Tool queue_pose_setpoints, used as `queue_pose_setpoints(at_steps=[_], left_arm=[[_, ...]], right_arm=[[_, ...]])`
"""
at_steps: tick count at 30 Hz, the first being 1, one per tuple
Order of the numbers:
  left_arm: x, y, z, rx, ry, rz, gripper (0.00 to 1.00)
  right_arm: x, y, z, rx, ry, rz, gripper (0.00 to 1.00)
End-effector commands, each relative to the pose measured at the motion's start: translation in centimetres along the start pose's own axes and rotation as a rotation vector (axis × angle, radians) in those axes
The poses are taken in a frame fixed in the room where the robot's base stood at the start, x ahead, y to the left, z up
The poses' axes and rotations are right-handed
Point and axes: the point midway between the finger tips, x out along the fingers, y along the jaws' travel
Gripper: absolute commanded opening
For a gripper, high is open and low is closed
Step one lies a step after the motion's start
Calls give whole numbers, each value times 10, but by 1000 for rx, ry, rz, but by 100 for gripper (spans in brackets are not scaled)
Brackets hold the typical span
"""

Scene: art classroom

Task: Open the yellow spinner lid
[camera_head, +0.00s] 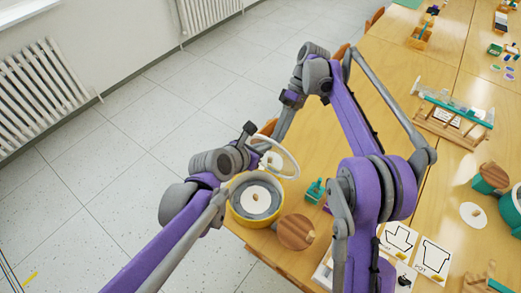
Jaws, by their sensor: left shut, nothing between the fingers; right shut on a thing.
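The yellow spinner (243,217) is a round tub near the table's left edge, with a grey inside and a white disc (256,199) in it. Its top is uncovered. A pale ring-shaped lid (291,166) is tilted over the tub's far side; whether it touches the tub is unclear. My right gripper (276,137) reaches down from above and is shut on the lid's far edge, its fingertips partly hidden. My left gripper (249,131) is shut and empty, just left of the lid and above the tub.
A round wooden-topped piece (296,232) stands right of the tub. A small green tool (315,190) lies behind it. Printed cards (398,240) lie at right, partly behind my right arm. A wooden rack (453,122) stands farther back. The table centre is fairly clear.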

Motion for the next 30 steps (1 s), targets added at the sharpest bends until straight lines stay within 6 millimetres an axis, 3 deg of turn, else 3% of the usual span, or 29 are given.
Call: queue_pose_setpoints(at_steps=[9,15,23,30], left_arm=[[1,0,0,1,1,-1,0],[0,0,0,2,2,0,0],[0,0,0,2,3,0,0],[-1,0,0,2,3,1,0]], right_arm=[[-45,-5,1,3,5,4,45],[-65,-8,1,4,9,5,45],[-74,-13,5,27,20,28,45],[-77,-26,26,157,78,154,45]])
